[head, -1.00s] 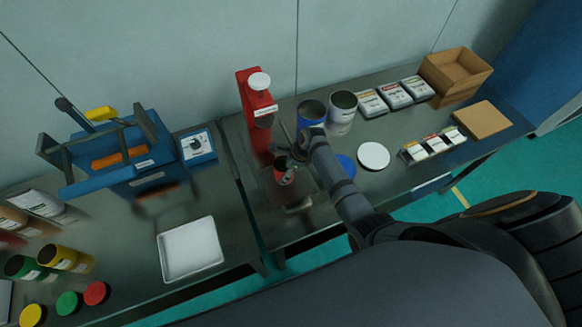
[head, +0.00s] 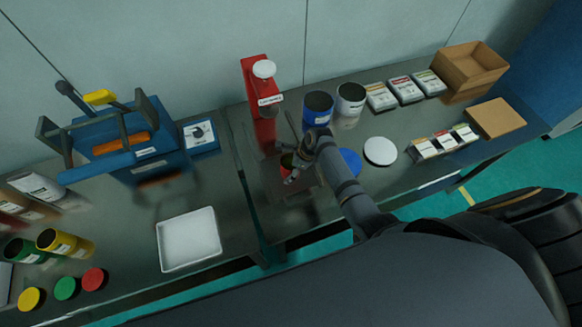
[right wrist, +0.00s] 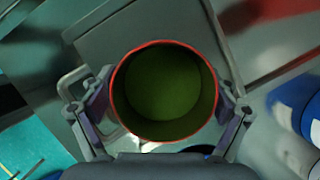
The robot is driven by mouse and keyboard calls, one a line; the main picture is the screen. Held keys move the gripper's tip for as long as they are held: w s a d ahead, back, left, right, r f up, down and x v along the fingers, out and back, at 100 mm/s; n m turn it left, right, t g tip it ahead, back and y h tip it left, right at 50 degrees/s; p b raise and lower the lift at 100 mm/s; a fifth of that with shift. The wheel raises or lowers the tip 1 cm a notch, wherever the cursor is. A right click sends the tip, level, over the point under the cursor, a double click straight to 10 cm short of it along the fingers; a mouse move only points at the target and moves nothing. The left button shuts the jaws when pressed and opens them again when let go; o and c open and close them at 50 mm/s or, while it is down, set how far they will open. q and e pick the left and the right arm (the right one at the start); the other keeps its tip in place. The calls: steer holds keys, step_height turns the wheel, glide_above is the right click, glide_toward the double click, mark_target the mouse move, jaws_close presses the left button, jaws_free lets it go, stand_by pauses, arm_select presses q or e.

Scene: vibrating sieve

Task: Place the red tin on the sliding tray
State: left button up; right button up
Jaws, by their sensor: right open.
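The red tin (head: 285,160) stands at the foot of the red machine in the head view, partly hidden by my right gripper. In the right wrist view the tin (right wrist: 163,92) is seen from above, open-topped, with a red rim and dark green inside. My right gripper (head: 293,172) is open, with one finger on each side of the tin; I cannot tell whether they touch it. The sliding tray (right wrist: 145,28) is a grey plate with a loop handle, seen beneath the tin in the wrist view. The tin appears to be over or on it; contact is hidden. My left gripper is not in view.
The red machine (head: 262,105) stands just behind the tin. A blue tin (head: 318,108), a grey tin (head: 350,100) and a white round lid (head: 380,151) are to the right. A white tray (head: 190,240) lies left, below a blue sieve machine (head: 130,150).

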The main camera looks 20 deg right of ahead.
steer(key=shift+d+r, duration=0.1)
steer(key=shift+r, duration=0.15)
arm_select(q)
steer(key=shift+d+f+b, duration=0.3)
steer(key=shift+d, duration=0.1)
arm_select(e)
steer(key=v, duration=1.1)
steer(key=shift+s+r, duration=0.15)
steer(key=shift+r, duration=0.1)
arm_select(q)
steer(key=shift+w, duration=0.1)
arm_select(e)
steer(key=shift+f, duration=0.1)
